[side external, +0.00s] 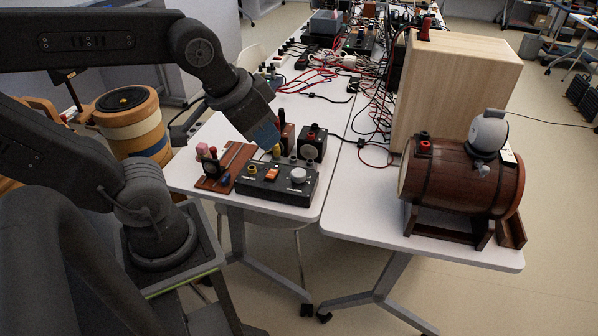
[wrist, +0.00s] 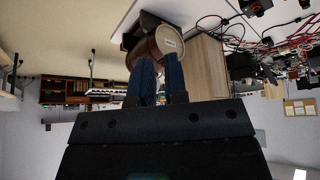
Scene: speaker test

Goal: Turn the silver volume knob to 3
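The silver volume knob (side external: 298,174) is a round, pale knob on the right part of the top of a black control box (side external: 276,188). The box lies near the front edge of the white table. An orange switch (side external: 272,174) and a yellow knob (side external: 252,169) are to its left. My gripper (side external: 270,139) is above and behind the box, apart from the silver knob. In the wrist view my two blue fingers (wrist: 159,76) stand slightly apart with nothing held between them. The silver knob does not show in the wrist view. I cannot read its setting.
A wooden board with terminals (side external: 216,178) lies left of the box, and a small dark box (side external: 313,143) stands behind it. A wooden barrel (side external: 457,184) and tall wooden cabinet (side external: 456,88) are at right. Red and black cables (side external: 310,80) clutter the back.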

